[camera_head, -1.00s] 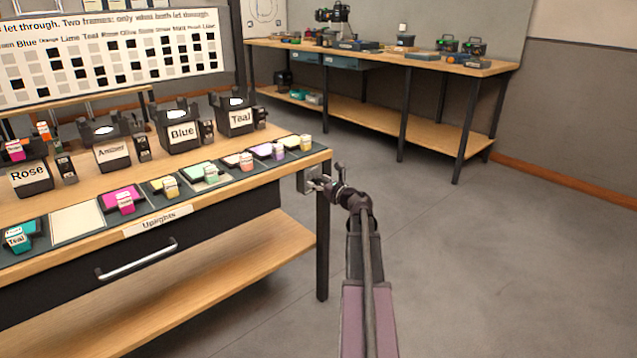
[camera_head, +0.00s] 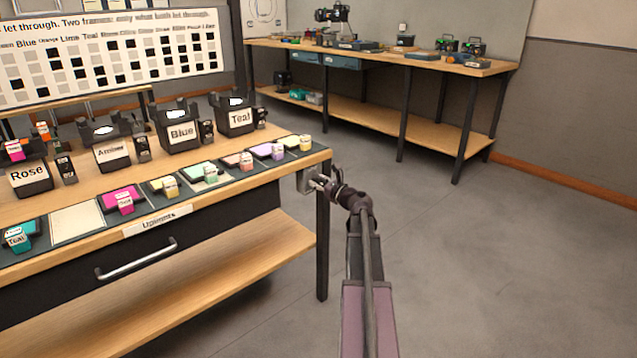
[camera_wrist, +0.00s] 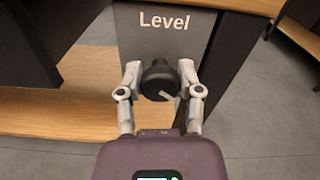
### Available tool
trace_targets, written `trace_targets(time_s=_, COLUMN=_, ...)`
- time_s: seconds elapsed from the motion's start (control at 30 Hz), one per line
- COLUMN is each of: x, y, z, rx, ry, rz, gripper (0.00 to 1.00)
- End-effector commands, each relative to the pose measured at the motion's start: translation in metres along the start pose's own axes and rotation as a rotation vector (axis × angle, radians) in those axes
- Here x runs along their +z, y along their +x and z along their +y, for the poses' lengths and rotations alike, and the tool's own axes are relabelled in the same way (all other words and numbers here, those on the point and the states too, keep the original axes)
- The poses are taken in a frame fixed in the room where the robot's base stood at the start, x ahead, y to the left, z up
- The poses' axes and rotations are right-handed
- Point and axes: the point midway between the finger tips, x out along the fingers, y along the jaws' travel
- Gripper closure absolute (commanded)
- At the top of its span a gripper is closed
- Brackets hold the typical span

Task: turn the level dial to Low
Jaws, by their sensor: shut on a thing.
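The level dial (camera_wrist: 159,80) is a dark round knob on a grey panel (camera_wrist: 137,42) marked "Level" in the wrist view. A pale mark shows at the knob's lower right. No "Low" marking can be read; the lower panel is hidden by the knob and my gripper. My gripper (camera_wrist: 160,81) has one finger on each side of the knob and is shut on it. In the head view the panel is a small grey box (camera_head: 306,181) at the right end of the bench, with my gripper (camera_head: 319,183) at it. The dial itself is too small to make out there.
The bench (camera_head: 230,190) holds several labelled lamps and coloured filter frames. A dark table leg (camera_head: 322,240) stands just below the panel. Open grey floor (camera_head: 480,270) lies to the right. Another workbench (camera_head: 420,62) stands at the back.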

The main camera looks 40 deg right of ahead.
Motion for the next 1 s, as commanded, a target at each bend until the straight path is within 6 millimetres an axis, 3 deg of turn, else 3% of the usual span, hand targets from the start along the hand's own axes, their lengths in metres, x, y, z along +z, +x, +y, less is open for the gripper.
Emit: trace_targets(time_s=1.0, x=-0.0009, y=0.0026, z=0.0020, rx=-0.001, ry=-0.919, rz=-0.002, gripper=1.00)
